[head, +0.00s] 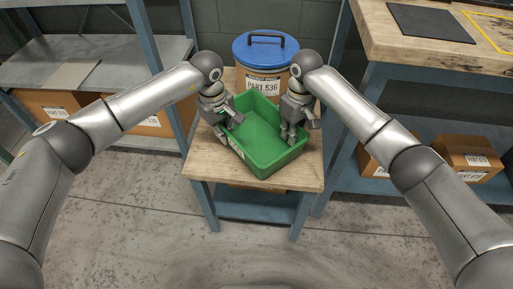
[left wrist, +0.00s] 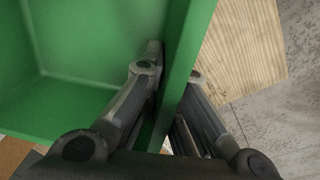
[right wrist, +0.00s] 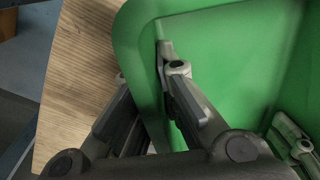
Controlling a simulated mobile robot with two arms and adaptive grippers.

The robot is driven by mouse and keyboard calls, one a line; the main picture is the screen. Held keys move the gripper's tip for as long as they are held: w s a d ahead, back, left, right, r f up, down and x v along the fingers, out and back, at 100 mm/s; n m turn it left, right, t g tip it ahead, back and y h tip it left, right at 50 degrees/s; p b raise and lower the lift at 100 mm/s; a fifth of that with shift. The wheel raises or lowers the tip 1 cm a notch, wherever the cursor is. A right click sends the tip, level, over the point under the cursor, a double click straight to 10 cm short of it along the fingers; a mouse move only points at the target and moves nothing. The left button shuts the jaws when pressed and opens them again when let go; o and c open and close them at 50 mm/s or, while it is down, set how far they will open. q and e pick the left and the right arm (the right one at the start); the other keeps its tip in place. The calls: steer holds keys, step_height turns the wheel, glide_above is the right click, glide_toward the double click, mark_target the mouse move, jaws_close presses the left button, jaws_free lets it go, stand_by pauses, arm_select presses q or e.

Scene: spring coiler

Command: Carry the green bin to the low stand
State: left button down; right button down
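The green bin (head: 266,150) is an empty open tray, turned at an angle over the wooden top of a low blue-legged stand (head: 301,181). I cannot tell whether it rests on the top or is slightly above it. My left gripper (head: 225,124) straddles the bin's left wall; the left wrist view shows one finger inside and one outside, closed against the wall (left wrist: 186,62). My right gripper (head: 291,136) straddles the right wall, with one finger inside the bin in the right wrist view (right wrist: 215,60) and the other outside, its tip partly hidden by the rim.
A tub with a blue lid (head: 265,52) labelled PART 536 stands behind the bin. A grey shelf (head: 90,62) with cartons is at left. A wooden-topped bench (head: 400,43) with a dark mat and boxes below is at right. Bare concrete floor (head: 150,235) lies in front.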

arm_select(q)
steer(key=c, duration=2)
jaws_free()
arm_select(e)
steer(key=c, duration=2)
jaws_free()
arm_select(q)
steer(key=o, duration=0.4)
steer(key=shift+c, duration=0.2)
arm_select(e)
steer(key=o, duration=0.4)
steer(key=shift+c, duration=0.2)
steer(key=shift+r, duration=0.15)
steer(key=r, duration=0.7)
steer(key=shift+w+d, duration=0.15)
steer(key=shift+d, duration=0.05)
arm_select(q)
step_height(320, 180, up, 12)
steer(key=shift+s+a, duration=0.25)
steer(key=shift+a, duration=0.1)
steer(key=shift+f, duration=0.1)
